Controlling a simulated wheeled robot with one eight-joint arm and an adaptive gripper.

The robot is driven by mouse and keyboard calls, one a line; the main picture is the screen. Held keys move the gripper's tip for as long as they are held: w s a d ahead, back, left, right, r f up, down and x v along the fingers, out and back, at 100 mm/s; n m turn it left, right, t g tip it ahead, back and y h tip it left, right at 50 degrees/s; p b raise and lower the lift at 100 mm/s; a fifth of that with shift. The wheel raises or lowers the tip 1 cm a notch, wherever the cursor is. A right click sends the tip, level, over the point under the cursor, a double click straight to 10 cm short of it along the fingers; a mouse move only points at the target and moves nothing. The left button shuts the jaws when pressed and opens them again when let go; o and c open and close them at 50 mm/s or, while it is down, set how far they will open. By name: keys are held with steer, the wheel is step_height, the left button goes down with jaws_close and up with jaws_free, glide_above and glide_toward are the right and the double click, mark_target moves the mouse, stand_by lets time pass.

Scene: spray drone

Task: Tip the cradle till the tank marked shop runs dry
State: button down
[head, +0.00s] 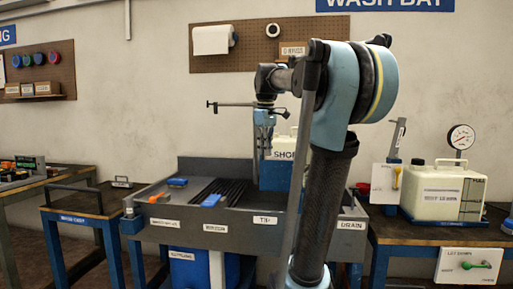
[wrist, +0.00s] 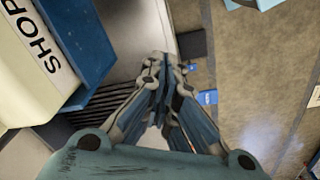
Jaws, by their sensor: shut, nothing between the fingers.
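The cream tank marked SHOP (head: 284,145) sits in a blue cradle (head: 274,176) at the back of the grey wash basin. It is partly hidden behind my arm in the head view. In the wrist view, the tank (wrist: 22,78) and the blue cradle (wrist: 88,28) are at the upper left, close beside my gripper. My gripper (wrist: 158,62) is shut with nothing in its fingers and points past the cradle's side. In the head view, my gripper (head: 264,150) hangs fingers down, in front of or beside the tank's left side. I cannot see the liquid inside the tank.
The grey basin (head: 190,238) has dark slats and a blue block (head: 177,182). A bench (head: 420,229) on the right holds another cream tank (head: 437,194) with a gauge (head: 461,137). A trolley with a handle (head: 75,212) stands on the left.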

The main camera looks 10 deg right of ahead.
steer(key=w+r+n, duration=0.6)
steer(key=w+r, duration=0.8)
steer(key=w, duration=0.1)
step_height(320, 180, down, 14)
steer(key=shift+s+a+f+g, duration=0.15)
steer(key=shift+a+f+g, duration=0.05)
steer(key=shift+a+g, duration=0.2)
steer(key=shift+f, duration=0.15)
